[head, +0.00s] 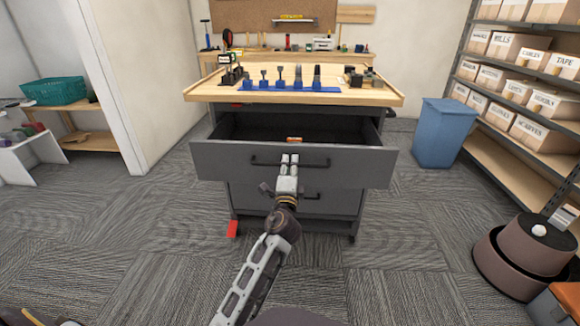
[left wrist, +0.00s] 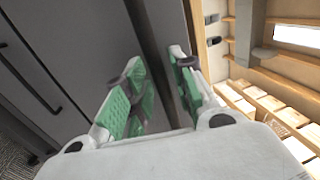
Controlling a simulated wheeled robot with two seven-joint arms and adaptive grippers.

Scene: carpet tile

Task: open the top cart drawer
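The grey cart's top drawer (head: 220,160) stands well pulled out, and its dark inside shows behind the front panel. A small orange item (head: 295,139) shows at the drawer. The drawer's dark bar handle (head: 262,161) runs across the front. My left gripper (head: 289,158) is at the middle of this handle and hides part of it. In the left wrist view my gripper's green-padded fingers (left wrist: 160,85) stand apart, with a dark strip between them. Whether they touch the handle is not clear. My right gripper is not in view.
The wooden cart top (head: 370,98) carries a blue tool holder (head: 290,86). The lower drawer (head: 245,197) is shut. A blue bin (head: 440,135) and shelves of boxes (head: 505,83) are at right. A brown round object (head: 515,255) stands at front right.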

